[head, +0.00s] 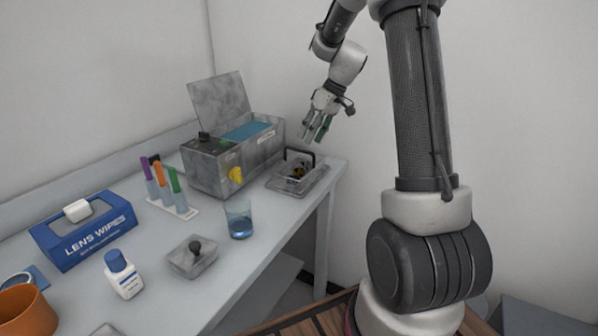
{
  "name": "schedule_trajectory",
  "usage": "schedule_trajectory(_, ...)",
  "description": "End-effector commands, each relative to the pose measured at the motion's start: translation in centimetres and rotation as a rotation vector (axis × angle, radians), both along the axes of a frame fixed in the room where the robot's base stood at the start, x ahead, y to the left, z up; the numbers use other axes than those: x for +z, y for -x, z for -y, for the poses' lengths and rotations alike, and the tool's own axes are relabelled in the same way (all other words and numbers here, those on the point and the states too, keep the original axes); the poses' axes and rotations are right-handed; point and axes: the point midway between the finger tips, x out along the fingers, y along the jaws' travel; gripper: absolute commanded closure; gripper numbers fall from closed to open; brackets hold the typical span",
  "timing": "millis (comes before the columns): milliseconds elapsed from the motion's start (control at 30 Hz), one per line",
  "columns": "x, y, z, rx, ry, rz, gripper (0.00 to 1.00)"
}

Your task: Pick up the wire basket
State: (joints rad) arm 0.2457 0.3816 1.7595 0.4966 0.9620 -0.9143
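The wire basket (289,173) is small, with a dark upright handle and some dark and orange items in it. It stands in a shallow grey tray near the right end of the bench, beside the grey machine. My gripper (314,139) points down, above and slightly to the right of the basket's handle, apart from it. Its two fingers look spread with a gap between them and nothing held. The basket's mesh and contents are too small to make out clearly.
The grey machine (208,172), with raised lid and blue bath, stands left of the basket. A blue glass (239,222), a tube rack (180,210), a lidded grey block (193,260), a white bottle (122,277) and a blue wipes box (90,236) occupy the bench (262,258).

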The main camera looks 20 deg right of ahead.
Motion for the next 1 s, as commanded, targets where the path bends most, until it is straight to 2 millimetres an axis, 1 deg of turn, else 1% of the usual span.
schedule_trajectory(33,0.5,-0.6,-0.2,0.045,0.002,0.037,0.65)
schedule_trajectory(67,0.6,-0.6,-0.3,0.072,0.003,0.051,0.65)
schedule_trajectory(233,0.2,-0.6,-0.6,0.171,0.020,0.091,0.65)
schedule_trajectory(567,-2.9,-1.3,-1.7,0.178,0.022,0.093,0.65)
schedule_trajectory(800,-6.2,-2.0,-2.9,0.178,0.022,0.092,0.65)
schedule_trajectory(900,-6.7,-2.2,-3.0,0.177,0.024,0.094,0.65)
schedule_trajectory(1000,-6.7,-2.2,-3.0,0.177,0.024,0.094,0.65)
